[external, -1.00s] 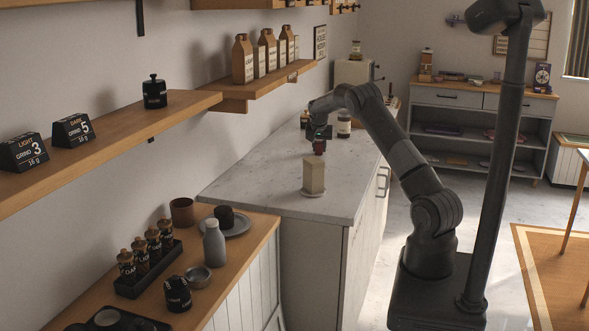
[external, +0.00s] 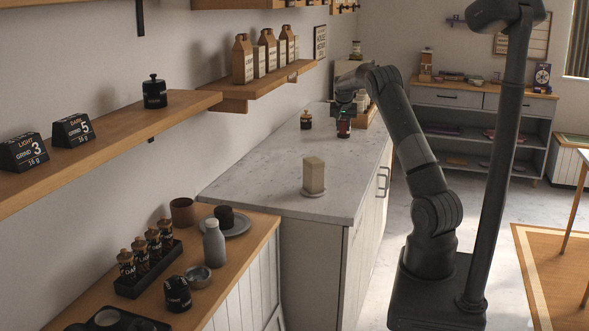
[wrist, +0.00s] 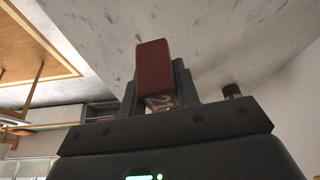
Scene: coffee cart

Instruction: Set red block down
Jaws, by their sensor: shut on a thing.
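My gripper (external: 344,119) is shut on the red block (wrist: 154,68). In the wrist view the block stands up between the two fingers, with the pale worktop beyond it. In the external view the red block (external: 344,129) is small and dark under my gripper, over the far part of the white worktop (external: 270,185). I cannot tell whether the block touches the worktop or hangs just above it.
A beige block (external: 313,174) stands on a round pale coaster nearer the front. A small dark jar with a tan top (external: 306,120) stands left of my gripper. A wooden tray (external: 366,116) lies behind it. The middle of the worktop is clear.

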